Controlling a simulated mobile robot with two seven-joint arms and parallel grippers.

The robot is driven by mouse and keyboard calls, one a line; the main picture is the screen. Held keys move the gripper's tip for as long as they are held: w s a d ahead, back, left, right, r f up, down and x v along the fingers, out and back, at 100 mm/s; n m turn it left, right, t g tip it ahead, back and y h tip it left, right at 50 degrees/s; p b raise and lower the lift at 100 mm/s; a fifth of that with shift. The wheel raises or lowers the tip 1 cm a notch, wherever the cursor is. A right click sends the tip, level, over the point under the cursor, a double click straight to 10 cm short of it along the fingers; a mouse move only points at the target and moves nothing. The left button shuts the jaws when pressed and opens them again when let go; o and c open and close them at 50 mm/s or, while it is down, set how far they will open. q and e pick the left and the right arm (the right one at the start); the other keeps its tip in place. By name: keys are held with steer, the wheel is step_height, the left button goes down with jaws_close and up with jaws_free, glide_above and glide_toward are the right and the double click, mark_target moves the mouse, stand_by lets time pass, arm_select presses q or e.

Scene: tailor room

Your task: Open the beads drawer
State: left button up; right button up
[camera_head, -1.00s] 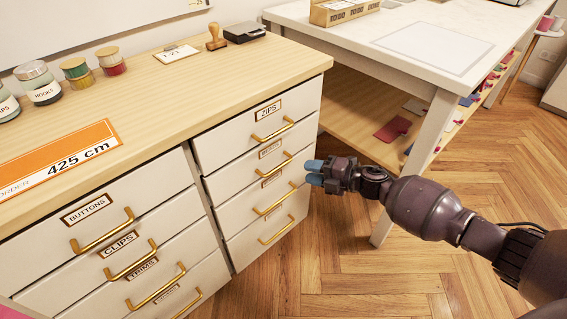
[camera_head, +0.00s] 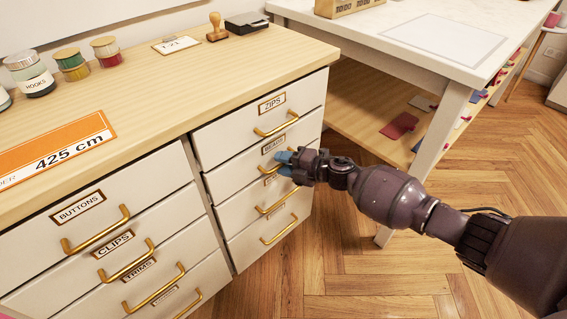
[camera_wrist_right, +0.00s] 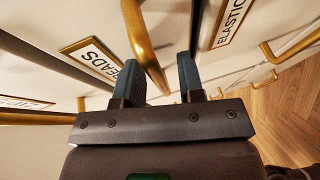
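The beads drawer (camera_head: 236,177) is the second one down in the right-hand stack, and it looks shut. Its label (camera_head: 272,144) is partly legible in the head view. My right gripper (camera_head: 285,164) is at this drawer's front and hides most of the gold handle. In the right wrist view my right gripper (camera_wrist_right: 159,66) is open, and the handle (camera_wrist_right: 146,45) runs between its two blue fingers. I cannot tell whether they touch it. My left gripper is not in view.
The zips drawer (camera_head: 225,135) is above, and further drawers with gold handles are below and to the left. All look shut. A white table (camera_head: 425,35) with a leg stands at the right, beside my right arm. Open wooden floor (camera_head: 335,275) lies in front.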

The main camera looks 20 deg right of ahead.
steer(key=shift+c, duration=0.2)
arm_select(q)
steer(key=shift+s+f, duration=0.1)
arm_select(e)
jaws_close()
arm_select(q)
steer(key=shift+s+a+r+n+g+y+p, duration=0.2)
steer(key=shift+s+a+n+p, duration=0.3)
steer(key=shift+p, duration=1.25)
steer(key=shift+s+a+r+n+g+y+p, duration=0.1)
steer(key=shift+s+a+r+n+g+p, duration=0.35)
steer(key=shift+p, duration=1.25)
arm_select(e)
steer(key=s+d, duration=0.5)
steer(key=s, duration=0.8)
steer(key=s+d, duration=0.5)
steer(key=s, duration=0.9)
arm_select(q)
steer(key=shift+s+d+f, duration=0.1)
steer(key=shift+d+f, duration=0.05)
arm_select(e)
steer(key=shift+o, duration=0.2)
jaws_free()
